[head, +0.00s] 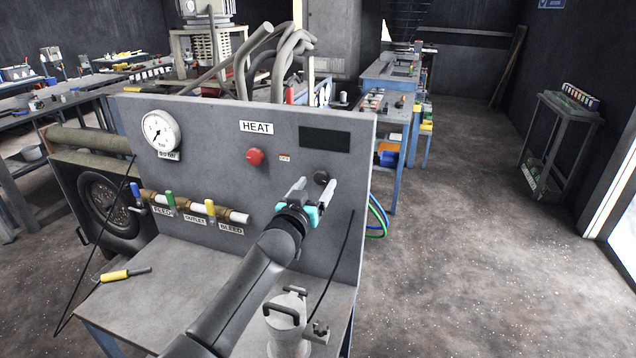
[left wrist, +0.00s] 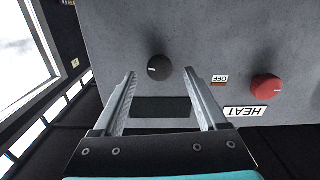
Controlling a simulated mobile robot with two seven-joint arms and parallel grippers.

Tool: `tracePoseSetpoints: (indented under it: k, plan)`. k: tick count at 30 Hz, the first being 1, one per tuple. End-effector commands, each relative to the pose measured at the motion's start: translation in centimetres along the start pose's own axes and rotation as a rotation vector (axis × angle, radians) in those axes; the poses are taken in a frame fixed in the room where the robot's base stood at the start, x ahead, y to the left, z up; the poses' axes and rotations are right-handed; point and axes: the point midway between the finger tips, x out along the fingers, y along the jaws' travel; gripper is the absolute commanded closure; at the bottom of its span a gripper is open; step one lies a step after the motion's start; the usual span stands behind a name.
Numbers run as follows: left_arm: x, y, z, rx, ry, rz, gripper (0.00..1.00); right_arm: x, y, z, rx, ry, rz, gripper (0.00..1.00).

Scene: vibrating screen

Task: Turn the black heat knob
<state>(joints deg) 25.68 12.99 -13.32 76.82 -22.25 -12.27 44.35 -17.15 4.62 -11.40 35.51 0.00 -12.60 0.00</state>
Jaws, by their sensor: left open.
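My right gripper is not in view.
A yellow-handled screwdriver (head: 116,275) and a metal canister (head: 287,322) are on the bench ledge.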

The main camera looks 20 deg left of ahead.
Motion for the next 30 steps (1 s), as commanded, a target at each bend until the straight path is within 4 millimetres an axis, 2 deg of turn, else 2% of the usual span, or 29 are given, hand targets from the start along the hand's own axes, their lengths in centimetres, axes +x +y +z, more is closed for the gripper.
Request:
tracePoseSetpoints:
  k: [7, 20, 30]
  plan:
    - [1.8, 0.1, 0.0, -0.001, 0.001, 0.0, 0.25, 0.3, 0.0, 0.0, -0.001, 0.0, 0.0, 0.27]
    - [2.1, 0.0, 0.0, 0.0, 0.0, 0.001, 0.26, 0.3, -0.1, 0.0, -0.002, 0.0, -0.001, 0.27]
    - [2.1, 0.0, 0.0, 0.0, 0.0, 0.0, 0.64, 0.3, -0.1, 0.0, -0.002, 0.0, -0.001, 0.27]
